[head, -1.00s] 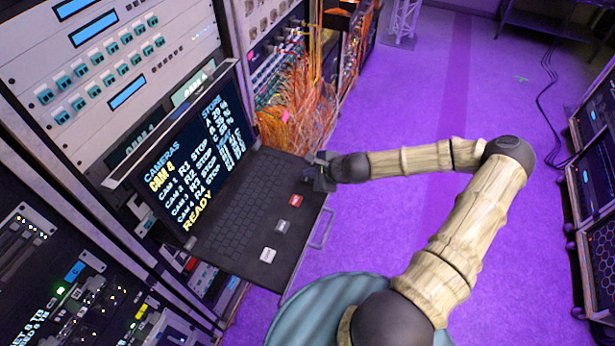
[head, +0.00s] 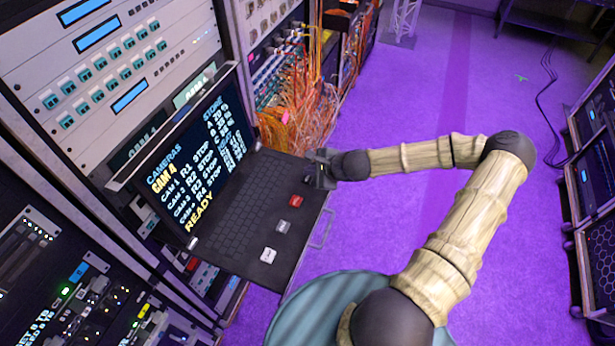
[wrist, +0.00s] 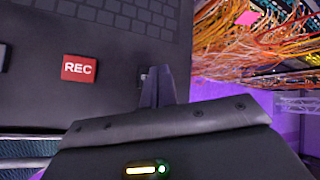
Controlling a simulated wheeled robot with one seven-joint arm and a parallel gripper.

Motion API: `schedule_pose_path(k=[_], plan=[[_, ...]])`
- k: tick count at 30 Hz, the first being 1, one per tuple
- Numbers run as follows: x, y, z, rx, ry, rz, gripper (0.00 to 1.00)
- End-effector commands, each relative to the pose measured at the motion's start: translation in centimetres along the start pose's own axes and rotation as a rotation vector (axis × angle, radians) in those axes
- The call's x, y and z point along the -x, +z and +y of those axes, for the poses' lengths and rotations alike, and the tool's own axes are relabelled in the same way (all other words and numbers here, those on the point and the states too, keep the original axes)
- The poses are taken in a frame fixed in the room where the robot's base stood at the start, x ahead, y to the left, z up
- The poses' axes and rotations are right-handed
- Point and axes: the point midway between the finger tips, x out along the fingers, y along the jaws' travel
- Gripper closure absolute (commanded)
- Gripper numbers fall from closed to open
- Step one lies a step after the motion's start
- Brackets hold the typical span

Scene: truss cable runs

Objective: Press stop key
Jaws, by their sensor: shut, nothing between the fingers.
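A pull-out console with a dark keyboard deck (head: 244,236) carries a row of large keys along its right side. They include a white key (head: 268,255), a grey key (head: 283,226) and a red key (head: 296,201), which reads REC in the wrist view (wrist: 80,67). A small dark key (wrist: 145,73) lies beside my fingertips there, partly hidden by them; I cannot read its label. My gripper (head: 320,171) is shut and empty at the deck's far right corner. In the wrist view its fingers (wrist: 158,76) reach over the deck, right of REC; contact cannot be told.
The console screen (head: 200,160) lists cameras with STOP entries and READY. Orange cables (head: 290,115) hang from the rack just beyond the deck. A handle (head: 322,228) sticks out at the deck's right edge. The purple floor (head: 400,235) to the right is open.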

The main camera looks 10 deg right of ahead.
Motion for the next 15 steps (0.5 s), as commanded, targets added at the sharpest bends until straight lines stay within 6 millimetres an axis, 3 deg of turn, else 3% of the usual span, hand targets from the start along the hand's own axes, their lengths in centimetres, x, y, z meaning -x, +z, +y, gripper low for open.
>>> schedule_pose_path(k=[15], plan=[[2.6, 1.9, -1.9, 0.001, -0.001, 0.001, 1.0]])
